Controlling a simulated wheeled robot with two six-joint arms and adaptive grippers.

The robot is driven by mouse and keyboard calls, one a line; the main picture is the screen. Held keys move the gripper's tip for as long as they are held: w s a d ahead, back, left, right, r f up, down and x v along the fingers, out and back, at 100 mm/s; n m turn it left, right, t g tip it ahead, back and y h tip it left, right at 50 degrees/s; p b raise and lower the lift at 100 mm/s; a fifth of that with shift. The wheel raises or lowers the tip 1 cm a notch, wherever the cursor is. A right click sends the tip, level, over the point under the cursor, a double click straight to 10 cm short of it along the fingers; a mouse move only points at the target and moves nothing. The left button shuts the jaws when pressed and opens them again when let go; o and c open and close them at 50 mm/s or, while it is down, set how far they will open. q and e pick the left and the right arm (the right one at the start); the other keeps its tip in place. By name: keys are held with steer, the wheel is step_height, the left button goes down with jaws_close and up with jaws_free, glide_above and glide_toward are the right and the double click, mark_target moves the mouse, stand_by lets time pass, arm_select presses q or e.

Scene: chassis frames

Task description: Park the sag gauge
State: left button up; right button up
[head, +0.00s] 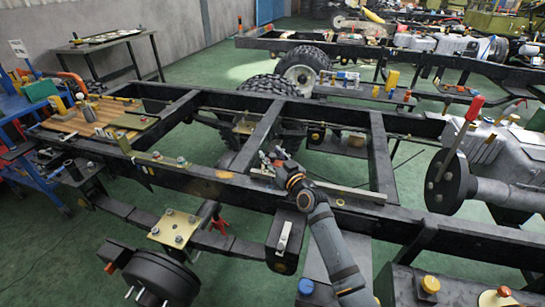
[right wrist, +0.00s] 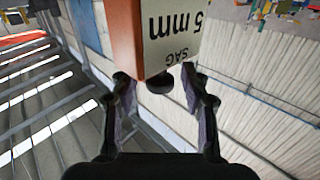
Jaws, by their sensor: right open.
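The sag gauge (right wrist: 172,35) shows in the right wrist view as a block with an orange side and a white face. The face reads "SAG 5 mm" upside down, and a dark round knob sits at its near end. My right gripper (right wrist: 160,88) is open, with its fingertips on either side of the knob and visible gaps between. The gauge is too small to make out there. My left gripper is not in view.
A pale straight bar (head: 345,191) lies along the rail beside my right gripper. A wooden board (head: 75,124) with several tools lies across the frame at left. A red-handled lever (head: 461,135) stands at right. A side table (head: 112,37) stands by the wall.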

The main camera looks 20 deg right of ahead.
steer(key=shift+c, duration=0.3)
jaws_close()
steer(key=shift+f, duration=0.1)
